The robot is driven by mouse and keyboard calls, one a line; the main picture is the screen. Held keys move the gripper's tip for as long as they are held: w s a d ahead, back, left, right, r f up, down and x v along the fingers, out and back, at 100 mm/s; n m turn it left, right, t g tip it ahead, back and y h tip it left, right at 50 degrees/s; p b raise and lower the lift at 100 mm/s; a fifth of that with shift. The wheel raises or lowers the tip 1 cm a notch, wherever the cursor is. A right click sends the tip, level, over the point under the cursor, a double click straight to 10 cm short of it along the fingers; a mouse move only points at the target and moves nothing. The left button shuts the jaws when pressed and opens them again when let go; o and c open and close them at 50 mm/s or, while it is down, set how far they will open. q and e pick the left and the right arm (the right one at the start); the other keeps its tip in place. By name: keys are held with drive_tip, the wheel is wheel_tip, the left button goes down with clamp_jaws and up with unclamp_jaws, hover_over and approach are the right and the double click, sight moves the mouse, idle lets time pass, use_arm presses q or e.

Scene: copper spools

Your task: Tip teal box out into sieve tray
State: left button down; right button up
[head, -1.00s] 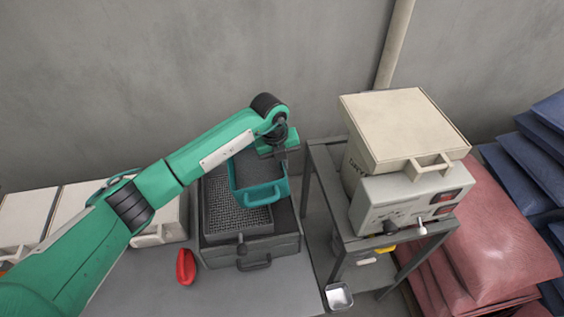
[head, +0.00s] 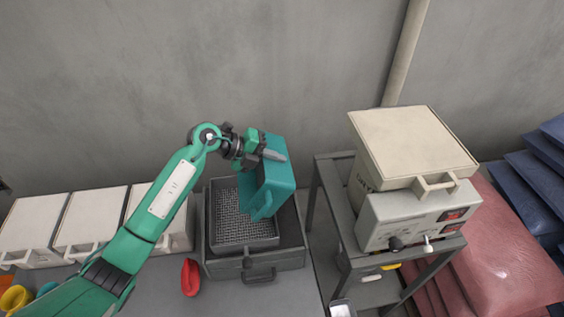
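The inside of the box is mostly hidden. My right gripper is not in view.
A red object (head: 190,278) lies left of the case. White lidded boxes (head: 88,222) stand at the left. A beige bin (head: 412,142) and a control unit (head: 418,214) stand on a metal stand at the right. Red sacks (head: 505,255) lie beyond it.

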use_arm(q)
drive_tip(key=a+f+h+b, duration=0.2)
drive_tip(key=a+h+b, duration=0.1)
drive_tip(key=b, duration=0.3)
drive_tip(key=s+a+f+t+h+b, duration=0.1)
drive_tip(key=a+f+h+b, duration=0.1)
drive_tip(key=b, duration=0.5)
drive_tip(key=s+a+f+h+b, duration=0.1)
drive_tip(key=a+f+h+b, duration=0.1)
drive_tip(key=a+b, duration=0.3)
drive_tip(key=shift+f+t+h+b, duration=0.2)
drive_tip(key=shift+t+h+b, duration=0.1)
drive_tip(key=shift+h+b, duration=0.65)
drive_tip(key=b, duration=0.1)
drive_tip(key=a+h+b, duration=0.1)
drive_tip(key=shift+s+a+f+b, duration=0.2)
drive_tip(key=shift+a+f+b, duration=0.1)
drive_tip(key=shift+b, duration=0.05)
idle(0.9)
